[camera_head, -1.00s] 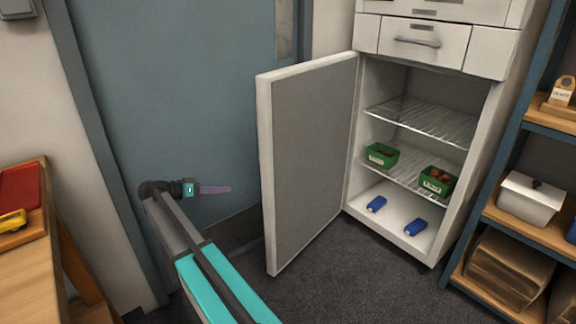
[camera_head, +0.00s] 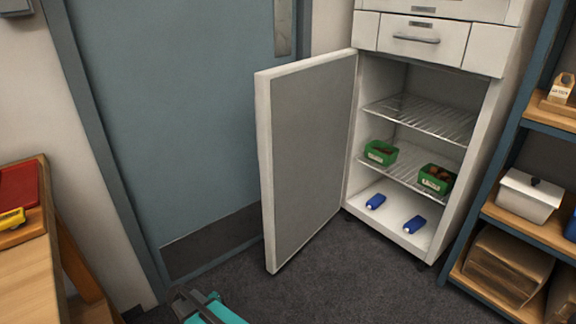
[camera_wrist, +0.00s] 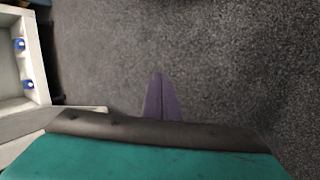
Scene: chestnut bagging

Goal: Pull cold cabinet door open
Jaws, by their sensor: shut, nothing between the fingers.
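The cold cabinet door (camera_head: 308,150) stands wide open in the head view, swung out to the left of the cabinet (camera_head: 440,245). Its grey inner panel faces the right. Inside are wire shelves, two green punnets (camera_head: 380,153) (camera_head: 437,179) with brown contents in the right one, and two blue items (camera_head: 376,201) (camera_head: 415,224) on the floor of the cabinet. My gripper (camera_wrist: 161,95) shows in the wrist view with its purple fingers together and empty, above the dark carpet. It is apart from the door. In the head view only part of my arm shows at the bottom edge.
A wooden table (camera_head: 30,262) with a red tray (camera_head: 18,187) stands at the left. A shelf rack (camera_head: 549,237) with a white box (camera_head: 529,196) stands at the right. A blue-grey room door (camera_head: 170,110) is behind. The carpet (camera_head: 340,285) in front is clear.

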